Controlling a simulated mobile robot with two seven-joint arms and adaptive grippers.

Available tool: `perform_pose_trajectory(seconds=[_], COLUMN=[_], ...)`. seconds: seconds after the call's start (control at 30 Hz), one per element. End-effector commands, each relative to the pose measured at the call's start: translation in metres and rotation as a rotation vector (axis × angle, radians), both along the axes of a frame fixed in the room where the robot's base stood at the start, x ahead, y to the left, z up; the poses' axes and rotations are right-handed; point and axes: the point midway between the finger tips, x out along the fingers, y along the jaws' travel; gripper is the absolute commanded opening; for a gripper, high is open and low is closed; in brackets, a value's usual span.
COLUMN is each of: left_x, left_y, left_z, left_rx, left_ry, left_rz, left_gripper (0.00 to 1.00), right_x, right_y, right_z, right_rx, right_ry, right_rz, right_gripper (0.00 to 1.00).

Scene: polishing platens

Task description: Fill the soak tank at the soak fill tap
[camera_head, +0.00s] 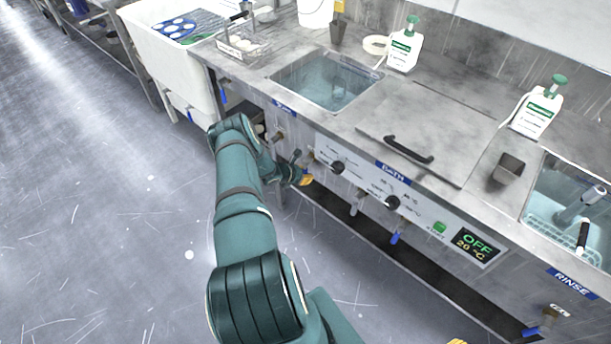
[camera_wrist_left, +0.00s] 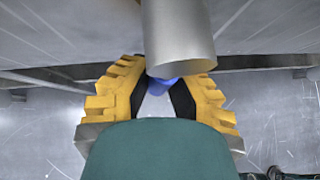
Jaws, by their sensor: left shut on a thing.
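The soak tank (camera_head: 322,88) is an open steel basin sunk in the bench, with clear bluish water in it. My left arm reaches to the bench front below it. My left gripper (camera_head: 302,180) has yellow fingers beside a small tap under the front panel. In the left wrist view, the gripper (camera_wrist_left: 165,100) is shut on a blue tap handle (camera_wrist_left: 162,84) under a grey metal pipe (camera_wrist_left: 178,38). Much of the handle is hidden by the fingers and pipe. Only a yellow tip of my right gripper (camera_head: 457,341) shows at the bottom edge.
A lidded bath with a black handle (camera_head: 408,151) sits right of the tank. Two white pump bottles (camera_head: 404,52) (camera_head: 537,110) stand on the bench. A display (camera_head: 474,245) reads OFF, 20 °C. A rinse basin (camera_head: 570,238) is at far right. The floor at left is clear.

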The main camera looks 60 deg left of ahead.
Motion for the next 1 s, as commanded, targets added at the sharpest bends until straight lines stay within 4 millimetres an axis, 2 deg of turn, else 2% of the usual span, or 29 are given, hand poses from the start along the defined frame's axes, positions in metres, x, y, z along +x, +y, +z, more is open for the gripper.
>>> perform_pose_trajectory(seconds=[0.1,0.13,0.2,0.63,0.77,1.0], left_x=[0.001,0.001,0.001,-0.006,-0.02,-0.057], left_y=[0.001,0.001,0.001,0.002,0.001,0.0], left_z=[0.001,0.001,0.001,0.006,0.017,0.049], left_rx=[0.002,0.002,0.001,0.001,0.0,0.002], left_ry=[-0.002,-0.002,-0.002,-0.001,0.0,0.0], left_rz=[0.001,0.001,0.001,0.003,0.005,0.005], left_gripper=[0.0,0.31,0.5,0.5,0.5,0.5], right_x=[0.0,0.0,0.0,0.0,0.0,0.0], right_y=[0.0,0.0,0.0,0.0,0.0,0.0], right_z=[0.0,0.0,0.0,0.0,0.0,0.0], right_rx=[0.0,0.0,0.0,0.0,0.0,0.0], right_ry=[0.0,0.0,0.0,0.0,0.0,0.0], right_rz=[0.0,0.0,0.0,0.0,0.0,0.0], right_gripper=[0.47,0.47,0.47,0.47,0.47,0.47])
